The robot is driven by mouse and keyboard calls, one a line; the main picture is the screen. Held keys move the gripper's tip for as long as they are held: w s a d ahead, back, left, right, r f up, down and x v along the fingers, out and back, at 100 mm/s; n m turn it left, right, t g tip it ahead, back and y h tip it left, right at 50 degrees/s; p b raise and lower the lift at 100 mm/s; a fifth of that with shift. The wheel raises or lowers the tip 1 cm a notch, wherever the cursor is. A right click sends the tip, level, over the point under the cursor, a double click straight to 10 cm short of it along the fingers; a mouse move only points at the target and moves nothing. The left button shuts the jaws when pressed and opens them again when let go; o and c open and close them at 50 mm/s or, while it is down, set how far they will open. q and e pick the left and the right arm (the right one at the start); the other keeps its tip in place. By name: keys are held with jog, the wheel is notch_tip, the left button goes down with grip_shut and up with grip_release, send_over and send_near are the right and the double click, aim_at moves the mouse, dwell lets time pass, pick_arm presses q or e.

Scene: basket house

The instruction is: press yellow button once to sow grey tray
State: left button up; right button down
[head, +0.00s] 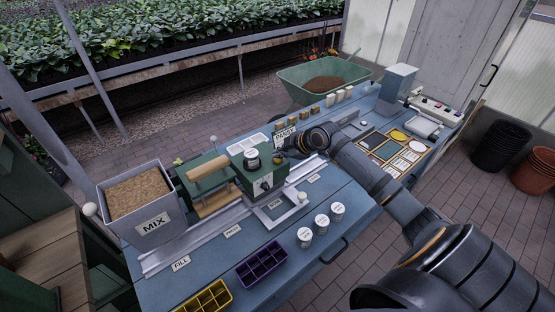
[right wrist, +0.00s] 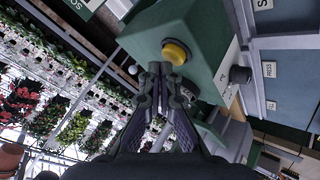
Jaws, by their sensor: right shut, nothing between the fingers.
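The yellow button (right wrist: 175,52) shows in the right wrist view, round and set on the face of a green box (right wrist: 190,35). In the head view the right gripper (head: 284,152) is beside the box's right side. A flat grey frame-like piece (head: 266,210) lies by the rail; I cannot tell whether it is the grey tray. My left gripper is out of view.
A grey MIX bin (head: 148,226) and a wooden-handled press (head: 207,180) stand left of the box. Purple (head: 283,254) and yellow (head: 226,291) trays lie at the front edge. Several white-lidded jars (head: 322,221) stand nearby. A green wheelbarrow (head: 290,77) is behind the bench.

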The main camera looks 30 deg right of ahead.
aim_at(280, 160)
jog(key=shift+f+b, duration=0.35)
jog(key=shift+f, duration=0.25)
dwell(0.6)
jog(key=shift+r+p, duration=0.9)
jog(key=shift+r, duration=0.1)
notch_tip(280, 160, up, 5)
jog(key=p, duration=0.4)
jog(key=shift+r, duration=0.1)
jog(key=shift+f, duration=0.2)
dwell(0.5)
